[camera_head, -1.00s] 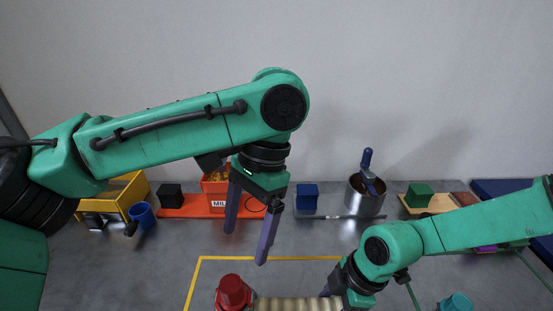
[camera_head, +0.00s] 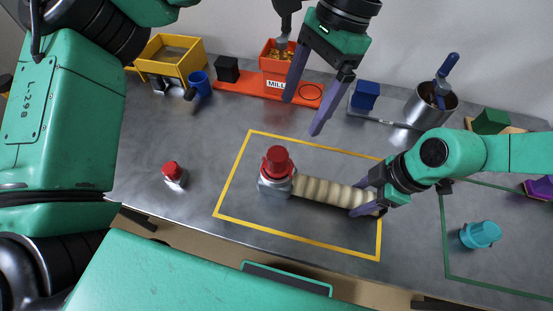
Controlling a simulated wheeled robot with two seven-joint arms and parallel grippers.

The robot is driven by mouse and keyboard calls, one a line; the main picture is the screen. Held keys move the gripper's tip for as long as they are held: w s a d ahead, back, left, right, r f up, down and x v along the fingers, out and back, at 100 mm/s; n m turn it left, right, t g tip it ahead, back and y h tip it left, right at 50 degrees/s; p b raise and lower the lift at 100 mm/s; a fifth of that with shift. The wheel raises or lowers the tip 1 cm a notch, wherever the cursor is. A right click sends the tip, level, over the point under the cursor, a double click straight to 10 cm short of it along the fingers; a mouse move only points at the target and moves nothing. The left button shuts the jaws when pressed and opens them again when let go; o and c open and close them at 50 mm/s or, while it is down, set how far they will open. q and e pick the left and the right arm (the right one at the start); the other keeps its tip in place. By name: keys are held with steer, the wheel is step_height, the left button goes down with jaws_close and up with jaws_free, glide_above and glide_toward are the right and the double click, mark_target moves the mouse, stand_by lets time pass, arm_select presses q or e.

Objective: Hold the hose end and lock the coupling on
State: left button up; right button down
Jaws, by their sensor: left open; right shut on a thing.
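A beige ribbed hose (camera_head: 320,190) lies on the grey table inside a yellow outline. At its left end is a grey metal fitting (camera_head: 274,187) with a red part (camera_head: 278,160) on top. I cannot tell whether the red part is seated or locked. My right gripper (camera_head: 358,198) is shut on the hose near its right end; its fingers hide part of it. My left gripper (camera_head: 301,116) is open and empty, fingers pointing down, above and behind the hose. A teal coupling-like piece (camera_head: 480,235) lies inside a green outline at the right.
A small red-topped metal piece (camera_head: 174,174) stands at the left. Along the back are a yellow bin (camera_head: 172,62), blue cup (camera_head: 200,84), orange mill (camera_head: 276,84), blue block (camera_head: 366,94) and metal pot (camera_head: 430,108). The table between the yellow outline and the small piece is clear.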

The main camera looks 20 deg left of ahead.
steer(key=shift+c, duration=0.2)
jaws_free()
steer(key=shift+r, duration=0.1)
steer(key=shift+v, duration=3.65)
steer(key=v, duration=1.2)
